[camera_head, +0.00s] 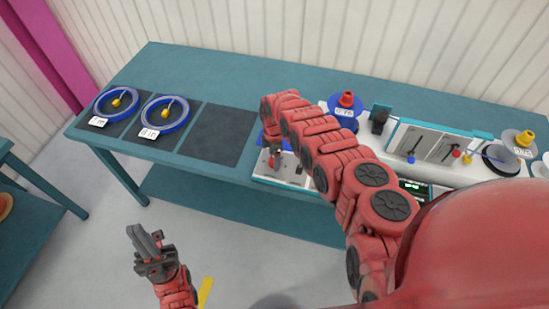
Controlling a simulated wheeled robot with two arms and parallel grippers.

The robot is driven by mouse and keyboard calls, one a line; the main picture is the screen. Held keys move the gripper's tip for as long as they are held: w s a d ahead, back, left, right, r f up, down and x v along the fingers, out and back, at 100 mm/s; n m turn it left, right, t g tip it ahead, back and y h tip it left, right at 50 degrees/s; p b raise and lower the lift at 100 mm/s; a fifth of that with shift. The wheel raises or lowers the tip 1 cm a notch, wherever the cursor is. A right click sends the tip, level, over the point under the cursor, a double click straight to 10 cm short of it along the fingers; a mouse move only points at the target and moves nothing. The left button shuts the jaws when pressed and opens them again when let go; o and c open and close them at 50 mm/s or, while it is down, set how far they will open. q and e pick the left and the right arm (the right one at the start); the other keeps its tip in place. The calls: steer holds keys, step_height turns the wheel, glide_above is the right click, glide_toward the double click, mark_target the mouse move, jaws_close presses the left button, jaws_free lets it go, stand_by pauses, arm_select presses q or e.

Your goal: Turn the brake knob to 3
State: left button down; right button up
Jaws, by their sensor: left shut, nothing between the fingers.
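The cable-reel machine stands on the teal table, with its pale left panel (265,170) under my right gripper (275,157). The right arm crosses the middle of the view and its gripper points down at this panel. The gripper and arm cover part of the panel, and I cannot pick out the brake knob or read its setting. I cannot tell whether the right gripper is open, shut or touching anything. My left gripper (143,240) is shut and empty, low at the left, in front of the table and away from the machine.
Two blue cable reels (103,110) lie on dark mats at the table's left, beside an empty mat (216,134). A blue reel with a red knob (346,99), a slotted panel (430,145) and a grey reel (500,158) stand at the right.

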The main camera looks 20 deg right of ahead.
steer(key=shift+d+f, duration=0.1)
steer(key=shift+f, duration=0.3)
jaws_close()
